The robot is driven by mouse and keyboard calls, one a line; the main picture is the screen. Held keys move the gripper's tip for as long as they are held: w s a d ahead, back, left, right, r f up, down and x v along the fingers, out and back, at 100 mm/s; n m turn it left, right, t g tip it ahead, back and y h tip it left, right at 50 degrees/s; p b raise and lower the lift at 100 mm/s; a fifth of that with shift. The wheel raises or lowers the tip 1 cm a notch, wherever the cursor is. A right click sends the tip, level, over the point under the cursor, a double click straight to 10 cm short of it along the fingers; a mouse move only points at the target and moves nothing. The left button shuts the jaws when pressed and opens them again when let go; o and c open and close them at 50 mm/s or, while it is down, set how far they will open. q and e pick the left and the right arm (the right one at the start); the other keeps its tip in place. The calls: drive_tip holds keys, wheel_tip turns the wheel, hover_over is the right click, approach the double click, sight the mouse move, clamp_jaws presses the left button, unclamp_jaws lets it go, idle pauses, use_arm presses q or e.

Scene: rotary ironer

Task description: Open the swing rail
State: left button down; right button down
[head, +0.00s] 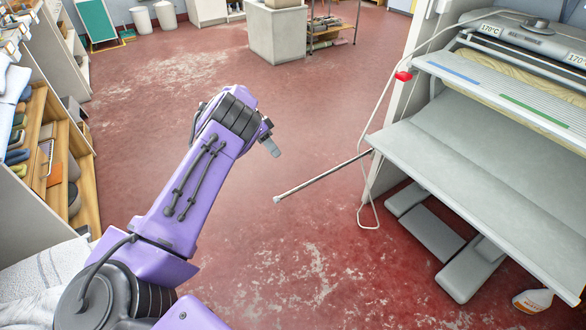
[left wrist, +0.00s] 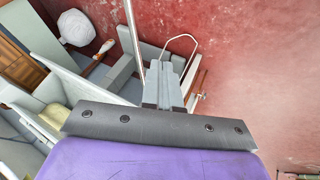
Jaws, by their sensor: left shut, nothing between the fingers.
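The swing rail (head: 320,177) looks like a thin grey metal rod. It sticks out from the left end of the ironer (head: 480,150) over the red floor, its free tip pointing left and toward me. My left gripper (head: 273,148) is shut and empty, up and left of the rail's free tip in the head view, apart from it there. In the left wrist view the shut fingers (left wrist: 164,80) point up the picture, and a thin rod (left wrist: 131,25), likely the rail, runs up just left of them. I cannot tell the depth gap. My right gripper is not in view.
Wooden shelves (head: 45,145) line the left. The middle floor is clear.

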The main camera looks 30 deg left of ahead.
use_arm(q)
drive_tip(key=d+f, duration=0.8)
drive_tip(key=shift+s+d, duration=0.1)
